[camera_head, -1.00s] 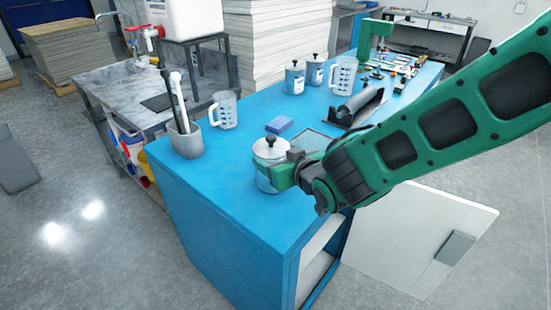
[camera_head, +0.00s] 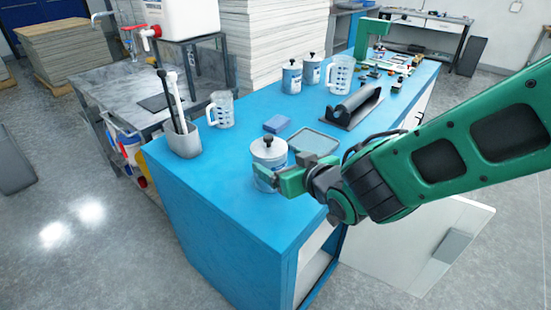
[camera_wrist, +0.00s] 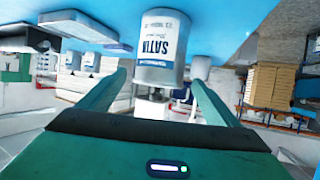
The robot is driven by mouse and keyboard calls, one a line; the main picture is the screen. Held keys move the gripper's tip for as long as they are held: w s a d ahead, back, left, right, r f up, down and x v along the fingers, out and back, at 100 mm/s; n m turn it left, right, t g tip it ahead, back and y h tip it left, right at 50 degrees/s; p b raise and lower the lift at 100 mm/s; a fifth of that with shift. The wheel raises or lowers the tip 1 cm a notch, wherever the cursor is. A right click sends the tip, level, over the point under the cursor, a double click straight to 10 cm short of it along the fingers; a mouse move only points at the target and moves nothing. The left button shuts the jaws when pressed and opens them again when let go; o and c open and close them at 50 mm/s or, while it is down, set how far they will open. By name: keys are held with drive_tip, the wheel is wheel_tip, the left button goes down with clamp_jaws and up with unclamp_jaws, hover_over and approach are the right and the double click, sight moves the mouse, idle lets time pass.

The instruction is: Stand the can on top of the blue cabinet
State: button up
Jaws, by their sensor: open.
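The can (camera_head: 267,152), with a white lid and dark knob, stands upright on top of the blue cabinet (camera_head: 225,195) near its front edge. In the wrist view the can (camera_wrist: 162,48) appears upside down with "SATIN" on its label, its base against the blue top. My gripper (camera_head: 288,178) is open just right of the can. In the wrist view its fingers (camera_wrist: 159,80) are spread to either side of the can's line, with the can ahead of the tips. The near fingers hide part of the can's lower right side in the head view.
A blue sponge (camera_head: 277,123), a grey tray (camera_head: 314,141) and a black roller stand (camera_head: 354,107) lie behind the can. Two similar cans (camera_head: 292,78) and jugs stand farther back. A tool holder (camera_head: 184,140) is at left. The white cabinet door (camera_head: 425,245) hangs open.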

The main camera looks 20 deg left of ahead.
drive_tip(key=v, duration=0.7)
drive_tip(key=w+d+f+m+h, duration=0.1)
drive_tip(key=w+d+m+h, duration=0.15)
drive_tip(key=d, duration=0.45)
drive_tip(key=w+d+f+m+h, duration=0.1)
drive_tip(key=w+d+h, duration=0.25)
drive_tip(key=d, duration=0.35)
drive_tip(key=s+d+f+m+g+h, duration=0.15)
drive_tip(key=d+m+h, duration=0.3)
drive_tip(key=d, duration=1.75)
drive_tip(key=s+d+m+g, duration=0.3)
drive_tip(key=s+d+g, duration=0.1)
drive_tip(key=s+d, duration=0.5)
drive_tip(key=s+d+m+g+y, duration=0.1)
drive_tip(key=s+d+m+g, duration=0.3)
drive_tip(key=s, duration=1)
drive_tip(key=shift+d+r, duration=0.45)
drive_tip(key=shift+d, duration=0.6)
